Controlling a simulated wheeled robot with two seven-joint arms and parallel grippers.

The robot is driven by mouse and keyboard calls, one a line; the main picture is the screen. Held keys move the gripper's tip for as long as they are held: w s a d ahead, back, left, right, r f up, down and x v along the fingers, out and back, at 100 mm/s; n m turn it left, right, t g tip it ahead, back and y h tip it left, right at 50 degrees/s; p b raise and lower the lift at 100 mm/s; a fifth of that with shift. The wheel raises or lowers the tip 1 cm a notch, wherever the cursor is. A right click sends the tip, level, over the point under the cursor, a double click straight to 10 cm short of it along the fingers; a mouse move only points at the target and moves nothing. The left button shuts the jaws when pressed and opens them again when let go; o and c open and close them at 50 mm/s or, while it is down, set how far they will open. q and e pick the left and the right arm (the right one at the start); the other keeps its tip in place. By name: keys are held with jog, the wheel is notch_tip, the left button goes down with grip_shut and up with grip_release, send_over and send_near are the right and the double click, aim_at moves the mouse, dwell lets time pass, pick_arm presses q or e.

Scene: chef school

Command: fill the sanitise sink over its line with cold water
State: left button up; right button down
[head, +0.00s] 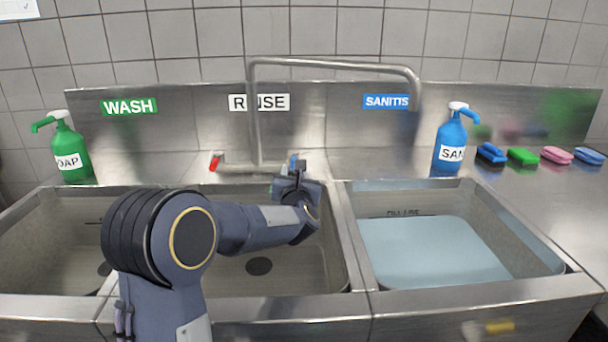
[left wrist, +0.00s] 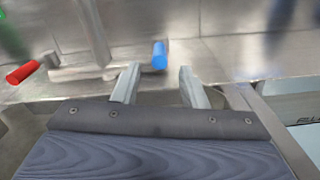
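The sanitise sink (head: 556,262), under the blue SANITISE label (head: 386,102), holds pale blue water (head: 435,250). Its FILL LINE mark (head: 410,213) shows on the back wall, with the water's far edge just below it. The tap spout (head: 414,90) points down on the sanitise side; I see no stream from it. The tap has a red handle (head: 215,162) and a blue handle (head: 293,160), also seen in the left wrist view (left wrist: 160,55). My left gripper (left wrist: 158,72) is open, its fingers either side of the blue handle's line, apparently just short of it. My right gripper is out of view.
My left arm crosses the rinse sink (head: 330,240). The wash sink (head: 30,220) is at left with a green soap bottle (head: 70,150) behind it. A blue sanitiser bottle (head: 449,145) and several sponges (head: 523,156) stand behind and right of the sanitise sink.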

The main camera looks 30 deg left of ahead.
pick_arm(q)
jog(key=p+x, duration=0.1)
jog(key=x, duration=0.6)
jog(key=shift+w+a, duration=0.2)
jog(key=shift+w, duration=0.05)
grip_shut()
